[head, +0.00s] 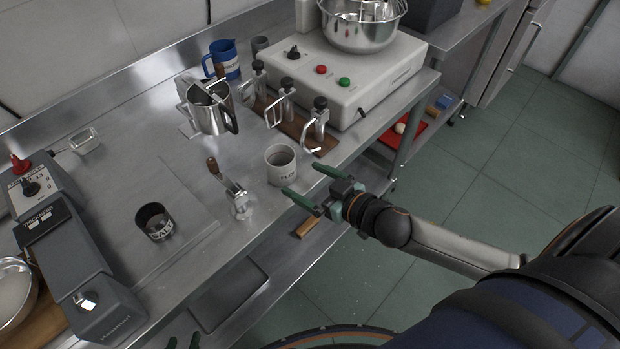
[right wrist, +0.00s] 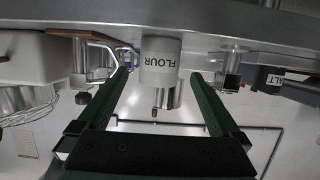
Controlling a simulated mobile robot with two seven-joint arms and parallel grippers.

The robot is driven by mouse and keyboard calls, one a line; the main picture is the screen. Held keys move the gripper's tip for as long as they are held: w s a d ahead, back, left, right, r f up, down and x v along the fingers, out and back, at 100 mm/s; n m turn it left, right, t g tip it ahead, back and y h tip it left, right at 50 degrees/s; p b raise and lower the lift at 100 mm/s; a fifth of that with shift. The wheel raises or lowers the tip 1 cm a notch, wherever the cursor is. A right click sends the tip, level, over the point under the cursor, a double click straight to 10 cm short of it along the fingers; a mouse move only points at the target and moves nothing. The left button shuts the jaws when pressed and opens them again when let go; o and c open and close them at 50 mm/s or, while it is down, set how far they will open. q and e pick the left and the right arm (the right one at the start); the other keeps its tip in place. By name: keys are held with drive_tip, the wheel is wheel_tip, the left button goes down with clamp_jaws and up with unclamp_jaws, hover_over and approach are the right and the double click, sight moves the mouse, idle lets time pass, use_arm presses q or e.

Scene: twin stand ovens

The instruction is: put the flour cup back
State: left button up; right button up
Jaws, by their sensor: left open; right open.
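The flour cup (head: 281,173), a pale grey cylinder labelled FLOUR, stands upright near the front edge of the steel table. It also shows upside down in the right wrist view (right wrist: 160,62), centred ahead of the fingers. My right gripper (head: 300,179) is open and empty, reaching in from the right at the table edge. Its fingertips point at the cup, just short of it, one to each side. My left gripper (head: 183,342) is open at the bottom edge of the head view; only its fingertips show.
A clamp with a wooden handle (head: 233,193) stands left of the cup.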

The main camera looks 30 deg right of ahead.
drive_tip(key=s+a+f+m+g+h, duration=0.1)
drive_tip(key=s+f+g, duration=0.1)
drive_tip(key=s+f, duration=0.5)
drive_tip(key=s+a+f+m+g+h, duration=0.1)
drive_tip(key=s+f+g, duration=0.1)
drive_tip(key=s+f, duration=0.6)
drive_tip(key=shift+s+a+f+h, duration=0.15)
drive_tip(key=shift+a+f+h, duration=0.15)
drive_tip(key=shift+f, duration=0.3)
drive_tip(key=shift+a+g, duration=0.1)
drive_tip(key=shift+g, duration=0.2)
